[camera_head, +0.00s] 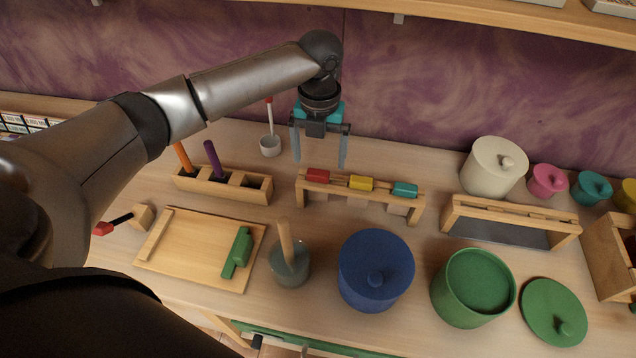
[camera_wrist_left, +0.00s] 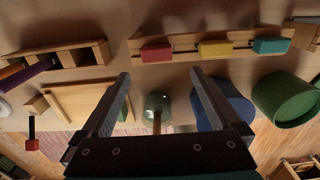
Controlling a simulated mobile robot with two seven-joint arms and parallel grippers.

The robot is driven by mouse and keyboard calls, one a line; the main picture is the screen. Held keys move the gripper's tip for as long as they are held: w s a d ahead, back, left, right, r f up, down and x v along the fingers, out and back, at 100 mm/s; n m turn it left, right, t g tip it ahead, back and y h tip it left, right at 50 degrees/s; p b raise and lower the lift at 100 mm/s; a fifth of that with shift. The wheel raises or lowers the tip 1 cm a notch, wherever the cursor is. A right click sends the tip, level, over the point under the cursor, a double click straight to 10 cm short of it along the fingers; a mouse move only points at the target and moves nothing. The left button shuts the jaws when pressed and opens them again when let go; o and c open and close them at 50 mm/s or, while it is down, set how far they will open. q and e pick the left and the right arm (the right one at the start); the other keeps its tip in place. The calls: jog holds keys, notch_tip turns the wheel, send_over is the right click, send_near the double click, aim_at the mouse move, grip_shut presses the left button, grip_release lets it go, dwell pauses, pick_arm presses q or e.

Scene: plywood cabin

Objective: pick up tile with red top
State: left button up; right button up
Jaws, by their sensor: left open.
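The tile with the red top (camera_head: 318,175) hangs in a wooden rack (camera_head: 415,209) on the table, at the rack's left end. A yellow-topped tile (camera_head: 361,183) and a teal-topped tile (camera_head: 405,190) are in the same rack to its right. My left gripper (camera_head: 318,160) is open and empty above the rack's left end, pointing down. In the left wrist view the red top (camera_wrist_left: 156,53) shows beyond the open fingers, between and above their tips. My right gripper is not in view.
A wooden holder (camera_head: 222,190) with orange and purple sticks stands left of the rack. A blue lidded pot (camera_head: 375,270), a glass jar (camera_head: 290,268) and a green pot (camera_head: 472,288) stand in front.

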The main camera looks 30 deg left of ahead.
aim_at(317, 176)
pick_arm(q)
jog(key=shift+f, duration=0.55)
jog(key=f, duration=0.4)
jog(key=shift+a+f, duration=0.25)
jog(key=shift+f, duration=0.15)
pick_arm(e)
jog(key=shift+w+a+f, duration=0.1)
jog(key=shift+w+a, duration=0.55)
pick_arm(q)
jog(key=shift+c, duration=0.4)
jog(key=c, duration=1.1)
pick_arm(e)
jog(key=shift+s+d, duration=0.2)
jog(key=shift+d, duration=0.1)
pick_arm(q)
jog(key=shift+r, duration=0.1)
